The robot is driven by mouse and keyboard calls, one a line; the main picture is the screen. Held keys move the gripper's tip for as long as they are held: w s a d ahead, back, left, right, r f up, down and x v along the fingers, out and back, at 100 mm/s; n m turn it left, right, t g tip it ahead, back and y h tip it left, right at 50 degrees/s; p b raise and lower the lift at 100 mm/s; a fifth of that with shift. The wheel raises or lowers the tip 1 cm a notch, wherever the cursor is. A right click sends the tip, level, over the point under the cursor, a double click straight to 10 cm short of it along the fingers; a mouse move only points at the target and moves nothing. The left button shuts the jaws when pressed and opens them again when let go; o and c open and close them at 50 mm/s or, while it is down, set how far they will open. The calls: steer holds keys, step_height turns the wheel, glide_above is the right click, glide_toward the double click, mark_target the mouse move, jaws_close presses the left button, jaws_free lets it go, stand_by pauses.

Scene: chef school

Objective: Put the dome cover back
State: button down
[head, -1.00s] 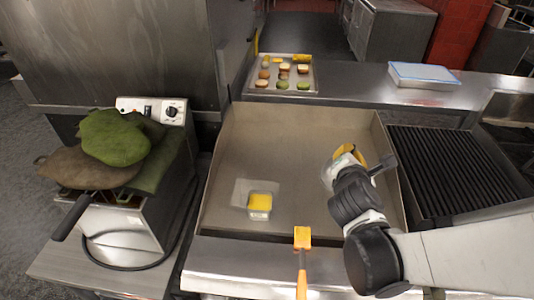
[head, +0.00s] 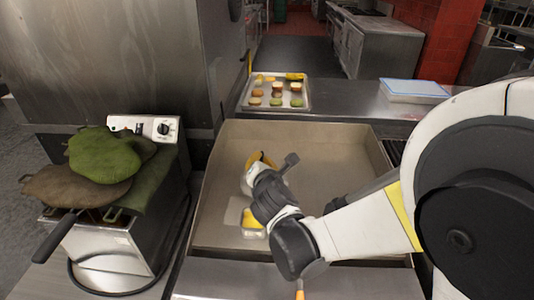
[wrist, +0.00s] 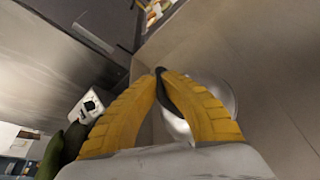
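My gripper (wrist: 162,74) has its yellow fingers closed together at the tips, with a dark piece between them. A shiny, see-through round thing, apparently the dome cover (wrist: 215,92), shows beside and behind the fingers in the wrist view. In the head view my gripper (head: 262,160) hangs over the walled griddle (head: 330,140), and the glassy cover is mostly hidden by it. A small clear container with yellow content (head: 250,222) sits on the griddle just below my gripper, partly hidden by my wrist.
A tray of buns and patties (head: 262,105) stands on the back counter, with a blue-topped tray (head: 415,90) to its right. Green and brown mitts or cloths (head: 105,155) lie on the fryer (head: 115,240) at left. An orange-handled spatula (head: 299,293) is mostly hidden at the front.

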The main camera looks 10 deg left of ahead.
mark_target(245, 189)
steer(key=shift+w+a+f, duration=0.6)
steer(key=shift+a+f, duration=0.05)
steer(key=shift+a, duration=0.15)
steer(key=shift+f+b, duration=0.2)
steer(key=shift+b, duration=0.1)
step_height(245, 189, down, 4)
steer(key=shift+w+r+b, duration=0.1)
steer(key=shift+b, duration=1)
steer(key=shift+r, duration=0.15)
steer(key=c, duration=1.6)
jaws_free()
